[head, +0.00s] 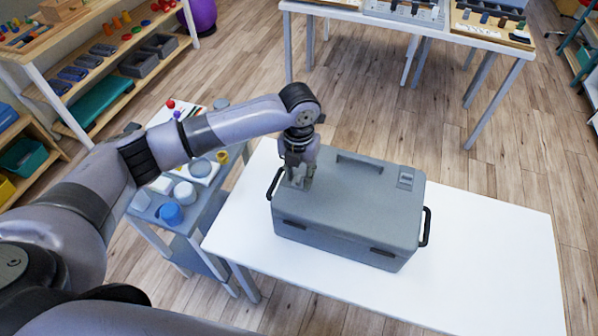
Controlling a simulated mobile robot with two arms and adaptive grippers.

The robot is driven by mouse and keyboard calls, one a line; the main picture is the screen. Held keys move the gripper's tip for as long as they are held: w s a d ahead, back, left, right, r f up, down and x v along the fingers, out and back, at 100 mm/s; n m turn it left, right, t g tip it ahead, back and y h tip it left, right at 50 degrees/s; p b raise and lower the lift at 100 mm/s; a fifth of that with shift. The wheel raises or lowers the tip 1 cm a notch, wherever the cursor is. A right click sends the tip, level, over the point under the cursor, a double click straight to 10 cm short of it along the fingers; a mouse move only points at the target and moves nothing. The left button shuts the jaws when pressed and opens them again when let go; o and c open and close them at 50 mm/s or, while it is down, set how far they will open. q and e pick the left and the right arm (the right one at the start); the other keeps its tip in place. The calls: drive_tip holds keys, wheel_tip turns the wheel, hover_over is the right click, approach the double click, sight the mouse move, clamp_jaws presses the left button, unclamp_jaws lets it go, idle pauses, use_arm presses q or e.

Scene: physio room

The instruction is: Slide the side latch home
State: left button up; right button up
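A grey lidded case (345,205) stands closed on a white table (480,265). A small latch plate (405,179) sits on the lid's right side. My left gripper (298,181) points down at the lid's left side, over a small light grey fitting there. The fingers hide most of that fitting, and I cannot tell whether they touch it or how far apart they are. My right gripper is not in view.
A small trolley (150,205) with white containers and a blue pot (171,213) stands left of the table, under my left arm. Shelves (90,75) line the far left. Another table (440,30) stands at the back. The white table's right part is clear.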

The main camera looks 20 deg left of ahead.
use_arm(q)
clamp_jaws()
idle(0.3)
